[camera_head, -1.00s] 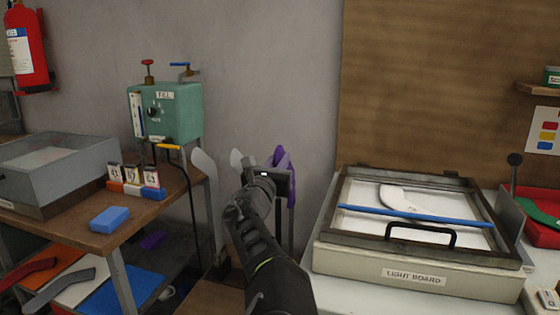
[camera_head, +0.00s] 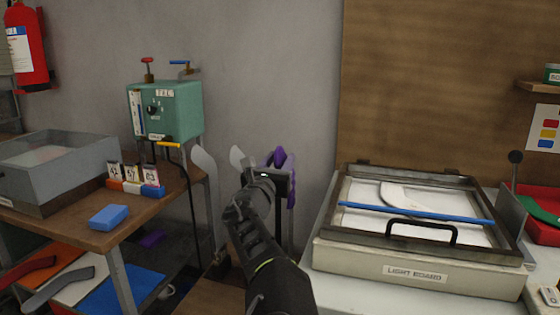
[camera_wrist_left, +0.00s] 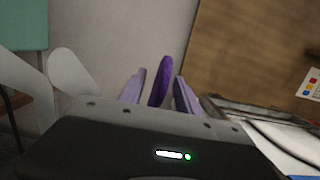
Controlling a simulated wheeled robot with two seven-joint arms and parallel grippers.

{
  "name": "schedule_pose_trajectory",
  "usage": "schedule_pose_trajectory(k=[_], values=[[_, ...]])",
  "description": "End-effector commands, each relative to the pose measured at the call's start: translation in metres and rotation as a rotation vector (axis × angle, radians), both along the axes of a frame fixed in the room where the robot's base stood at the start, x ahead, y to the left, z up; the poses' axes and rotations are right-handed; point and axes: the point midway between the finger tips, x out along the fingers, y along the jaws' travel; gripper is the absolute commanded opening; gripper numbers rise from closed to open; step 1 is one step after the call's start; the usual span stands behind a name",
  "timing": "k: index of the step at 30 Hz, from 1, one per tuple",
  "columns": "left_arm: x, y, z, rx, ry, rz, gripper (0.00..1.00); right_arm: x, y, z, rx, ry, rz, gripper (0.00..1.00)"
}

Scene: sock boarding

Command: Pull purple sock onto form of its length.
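The purple sock (camera_head: 280,156) shows behind the head of my left gripper (camera_head: 277,175), with a strip along its right side. In the left wrist view, a dark purple upright piece (camera_wrist_left: 160,82) stands between two lighter purple pieces beyond the gripper body. I cannot tell whether the lighter pieces are sock fabric or fingers. Any form inside the purple is hidden. Two bare pale forms stand to the left, a taller one (camera_head: 203,161) and a shorter one (camera_head: 237,157); they also show at left in the wrist view (camera_wrist_left: 72,70). My right gripper is not in view.
A light board (camera_head: 415,277) with a framed lid, blue bar and white form lies right. A wooden bench (camera_head: 75,222) at left bears a green box (camera_head: 178,108), grey bin (camera_head: 60,165) and blue block (camera_head: 109,217). A grey wall is behind.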

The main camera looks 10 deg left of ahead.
Motion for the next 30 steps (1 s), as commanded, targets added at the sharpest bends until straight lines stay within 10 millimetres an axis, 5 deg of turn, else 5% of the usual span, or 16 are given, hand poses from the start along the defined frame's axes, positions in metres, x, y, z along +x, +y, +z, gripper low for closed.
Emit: schedule_pose_trajectory(k=[16, 30], values=[[-0.069, 0.004, -0.01, 0.0, 0.0, 0.0, 0.39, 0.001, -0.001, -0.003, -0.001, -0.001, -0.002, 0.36], [-0.075, 0.005, -0.011, 0.0, -0.001, 0.0, 0.39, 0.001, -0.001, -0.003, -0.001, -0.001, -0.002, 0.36]])
